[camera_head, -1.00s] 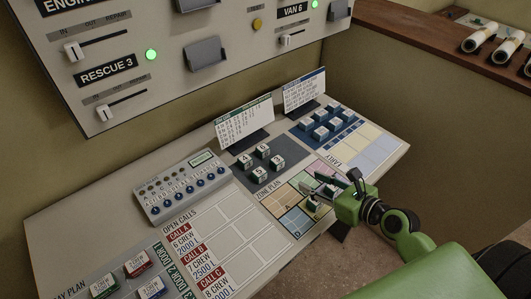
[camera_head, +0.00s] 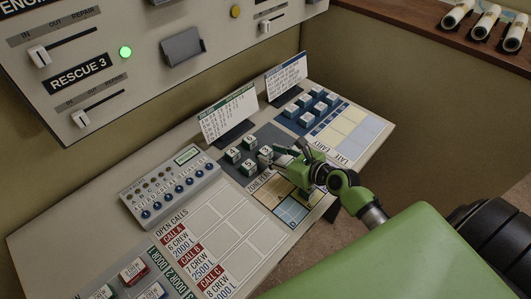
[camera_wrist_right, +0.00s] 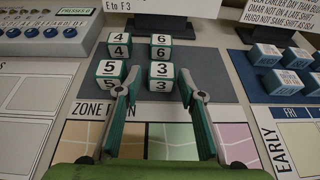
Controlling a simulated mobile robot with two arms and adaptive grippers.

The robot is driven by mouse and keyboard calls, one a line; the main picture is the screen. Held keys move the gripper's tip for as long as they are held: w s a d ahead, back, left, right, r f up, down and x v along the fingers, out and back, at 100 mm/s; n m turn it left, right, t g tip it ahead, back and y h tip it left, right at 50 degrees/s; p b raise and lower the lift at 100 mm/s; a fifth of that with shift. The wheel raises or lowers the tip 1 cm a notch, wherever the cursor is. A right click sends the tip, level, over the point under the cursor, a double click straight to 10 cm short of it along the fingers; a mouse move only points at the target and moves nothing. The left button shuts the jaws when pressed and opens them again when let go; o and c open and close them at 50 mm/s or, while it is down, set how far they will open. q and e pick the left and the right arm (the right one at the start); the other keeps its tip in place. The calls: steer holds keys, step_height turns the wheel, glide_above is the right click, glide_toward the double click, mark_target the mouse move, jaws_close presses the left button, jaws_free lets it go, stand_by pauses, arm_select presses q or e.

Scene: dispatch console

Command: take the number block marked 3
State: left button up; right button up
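The number block marked 3 (camera_wrist_right: 161,76) is a white cube with green edges, at the front right of a group on a dark pad (camera_wrist_right: 207,77). In the head view block 3 (camera_head: 265,152) is partly hidden by my right gripper. My right gripper (camera_wrist_right: 159,82) is open. In the wrist view its fingers lie either side of block 3, with no clear contact. The block marked 5 (camera_wrist_right: 110,72) is just left of the left finger. Blocks 4 (camera_wrist_right: 119,45) and 6 (camera_wrist_right: 161,46) stand behind. My left gripper is not in view.
The coloured zone plan (camera_wrist_right: 170,140) lies under the right gripper. Blue-edged blocks (camera_wrist_right: 266,57) stand to the right. An upright card (camera_head: 229,117) stands behind the number blocks. A switch panel (camera_head: 170,188) is to the left.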

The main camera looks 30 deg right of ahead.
mark_target(269, 153)
steer(key=x, duration=0.3)
steer(key=shift+w+f, duration=0.2)
steer(key=shift+w, duration=0.15)
steer(key=shift+w+a+f, duration=0.1)
steer(key=shift+w+f, duration=0.1)
steer(key=shift+w, duration=0.2)
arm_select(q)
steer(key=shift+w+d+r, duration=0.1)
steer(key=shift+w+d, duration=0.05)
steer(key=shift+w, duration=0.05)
arm_select(e)
steer(key=shift+s, duration=0.1)
steer(key=c, duration=0.8)
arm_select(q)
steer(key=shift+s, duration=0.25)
arm_select(e)
steer(key=shift+o, duration=0.2)
steer(key=shift+r, duration=0.1)
